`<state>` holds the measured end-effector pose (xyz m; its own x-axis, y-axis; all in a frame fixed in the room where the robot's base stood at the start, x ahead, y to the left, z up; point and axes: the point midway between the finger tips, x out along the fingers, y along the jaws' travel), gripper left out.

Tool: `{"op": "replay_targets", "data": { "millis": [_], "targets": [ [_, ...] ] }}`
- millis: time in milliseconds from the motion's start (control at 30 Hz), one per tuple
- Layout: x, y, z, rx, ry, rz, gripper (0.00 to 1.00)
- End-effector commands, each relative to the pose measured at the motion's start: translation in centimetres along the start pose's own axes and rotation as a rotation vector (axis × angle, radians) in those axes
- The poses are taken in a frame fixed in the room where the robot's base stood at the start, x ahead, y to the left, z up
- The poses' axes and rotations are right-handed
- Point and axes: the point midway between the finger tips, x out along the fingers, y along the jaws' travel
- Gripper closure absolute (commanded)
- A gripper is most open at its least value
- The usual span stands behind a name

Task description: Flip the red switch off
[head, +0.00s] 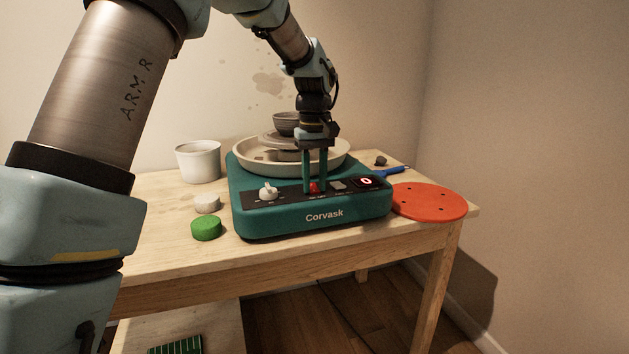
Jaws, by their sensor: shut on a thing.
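The red switch (314,188) sits on the dark front panel of a teal pottery wheel (262,221) labelled "Corvask". My gripper (315,190) points down from above, with one green finger on each side of the switch. It is shut on the switch. The red face shows between the fingertips, but I cannot tell which way the switch is tilted. A white knob (268,191) is left of it on the panel. A grey button (338,185) and a small display (366,181) reading what looks like 0 are right of it.
A pale basin (247,157) with a grey bowl (286,123) stands behind my gripper. A white pot (199,161), a pale disc (207,203) and a green sponge-like disc (206,229) are left. An orange bat (430,202) and a blue tool (386,172) are right on the wooden table (165,257).

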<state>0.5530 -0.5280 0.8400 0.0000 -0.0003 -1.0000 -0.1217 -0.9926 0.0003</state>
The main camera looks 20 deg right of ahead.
Motion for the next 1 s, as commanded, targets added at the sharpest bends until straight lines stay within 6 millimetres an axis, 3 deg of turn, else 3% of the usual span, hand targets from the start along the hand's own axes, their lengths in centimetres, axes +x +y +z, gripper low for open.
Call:
{"op": "replay_targets", "data": {
  "millis": [33,200,567,1000],
  "targets": [
    [-0.01,-0.02,-0.01,0.0,0.0,0.0,0.8],
    [-0.01,-0.03,-0.01,0.0,0.0,-0.001,0.99],
    [-0.25,-0.04,-0.07,-0.001,-0.01,-0.001,1.0],
    [-0.88,-0.05,-0.76,-0.003,-0.191,-0.003,1.0]
  ]
}}
